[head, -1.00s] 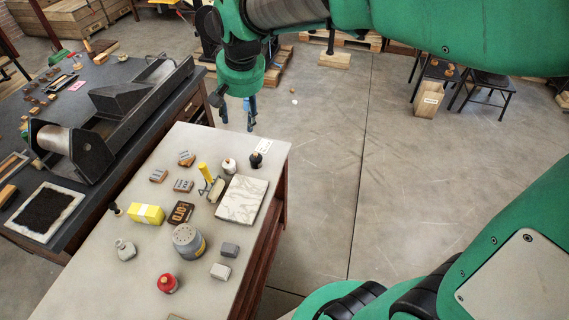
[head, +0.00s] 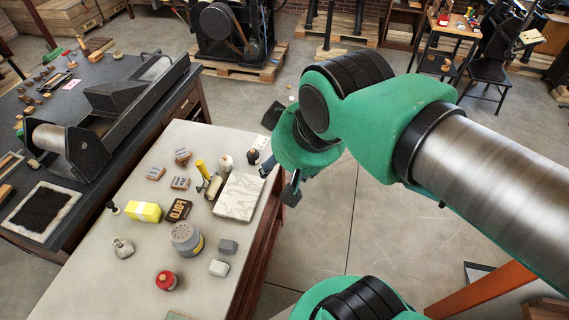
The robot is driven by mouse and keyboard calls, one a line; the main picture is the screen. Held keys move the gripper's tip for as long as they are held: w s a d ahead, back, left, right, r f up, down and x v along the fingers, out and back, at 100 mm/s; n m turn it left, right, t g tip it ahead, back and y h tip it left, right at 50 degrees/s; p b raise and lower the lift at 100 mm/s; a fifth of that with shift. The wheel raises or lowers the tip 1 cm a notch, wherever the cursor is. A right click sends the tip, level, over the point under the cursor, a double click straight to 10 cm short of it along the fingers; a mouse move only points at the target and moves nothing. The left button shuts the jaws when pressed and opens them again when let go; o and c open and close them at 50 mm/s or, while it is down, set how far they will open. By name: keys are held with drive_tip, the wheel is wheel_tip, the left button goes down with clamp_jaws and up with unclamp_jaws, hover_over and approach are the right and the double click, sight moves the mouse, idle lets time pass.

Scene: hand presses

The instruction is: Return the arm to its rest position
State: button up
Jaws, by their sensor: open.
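My green arm (head: 375,125) reaches in from the right, bent at a black-ringed joint. My gripper (head: 279,182) hangs past the right edge of the pale table (head: 110,285), close to the marble slab (head: 240,197). Its dark fingers are apart and it holds nothing that I can see. The green wrist hides part of the gripper.
A dark bench with a press (head: 110,115) stands at left. Floor (head: 385,235) right of the table is open.

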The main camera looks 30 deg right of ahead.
drive_tip(key=shift+s+f, duration=0.15)
drive_tip(key=shift+s, duration=0.15)
wheel_tip(320, 180, down, 3)
drive_tip(key=b, duration=0.3)
